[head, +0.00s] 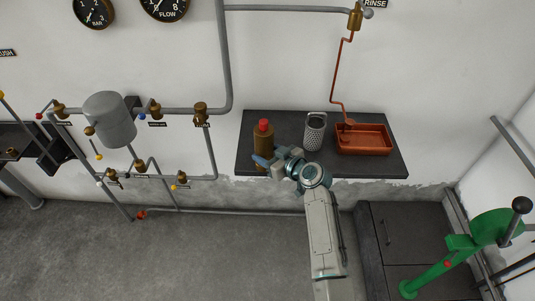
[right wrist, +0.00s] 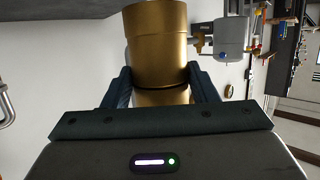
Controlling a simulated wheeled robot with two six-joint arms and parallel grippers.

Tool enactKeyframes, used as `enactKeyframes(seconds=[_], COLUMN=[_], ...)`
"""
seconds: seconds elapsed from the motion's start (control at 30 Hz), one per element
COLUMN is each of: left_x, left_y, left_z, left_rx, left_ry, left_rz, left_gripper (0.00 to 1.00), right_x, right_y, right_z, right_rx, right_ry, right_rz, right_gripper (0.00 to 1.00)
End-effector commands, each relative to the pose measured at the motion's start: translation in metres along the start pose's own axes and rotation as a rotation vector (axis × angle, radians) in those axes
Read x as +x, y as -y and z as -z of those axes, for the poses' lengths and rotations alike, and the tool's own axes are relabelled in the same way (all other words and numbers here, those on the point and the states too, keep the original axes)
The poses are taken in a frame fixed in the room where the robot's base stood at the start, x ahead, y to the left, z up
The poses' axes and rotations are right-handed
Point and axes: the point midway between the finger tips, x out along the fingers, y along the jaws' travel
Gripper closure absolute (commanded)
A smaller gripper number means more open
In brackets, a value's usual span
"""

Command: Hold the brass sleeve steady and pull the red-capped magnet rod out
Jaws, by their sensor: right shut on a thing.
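The brass sleeve (head: 264,140) stands upright near the left end of the dark wall shelf. The red cap (head: 264,125) of the magnet rod shows at its top; the rod itself is hidden inside the sleeve. My right gripper (head: 262,162) reaches in from the right and is shut on the lower part of the sleeve. In the right wrist view the brass sleeve (right wrist: 157,45) fills the space between the two dark fingers of my right gripper (right wrist: 160,88). My left gripper is not in view.
A perforated grey metal cylinder (head: 315,131) and a copper-coloured tray (head: 364,140) stand on the shelf (head: 375,168) to the right of the sleeve. Pipes with a grey tank (head: 109,119) run along the wall at left. A green lever device (head: 465,248) stands at lower right.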

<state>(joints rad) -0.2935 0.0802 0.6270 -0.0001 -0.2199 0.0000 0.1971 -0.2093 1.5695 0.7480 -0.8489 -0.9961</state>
Motion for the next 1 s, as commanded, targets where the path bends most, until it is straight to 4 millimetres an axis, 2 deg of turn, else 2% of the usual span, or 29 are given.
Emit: enactKeyframes(seconds=[0.27, 0.53, 1.0], left_x=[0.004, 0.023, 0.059], left_y=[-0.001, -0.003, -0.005], left_z=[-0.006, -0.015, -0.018], left_rx=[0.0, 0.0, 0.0], left_ry=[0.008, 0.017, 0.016], left_rz=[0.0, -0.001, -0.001], left_gripper=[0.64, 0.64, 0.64], right_x=[0.003, 0.02, 0.05], right_y=[-0.003, -0.02, -0.049], right_z=[0.001, -0.001, -0.002], right_rx=[-0.002, -0.003, -0.003], right_ry=[-0.005, -0.005, -0.005], right_rz=[-0.001, -0.001, -0.001], right_gripper=[0.91, 0.91, 0.91])
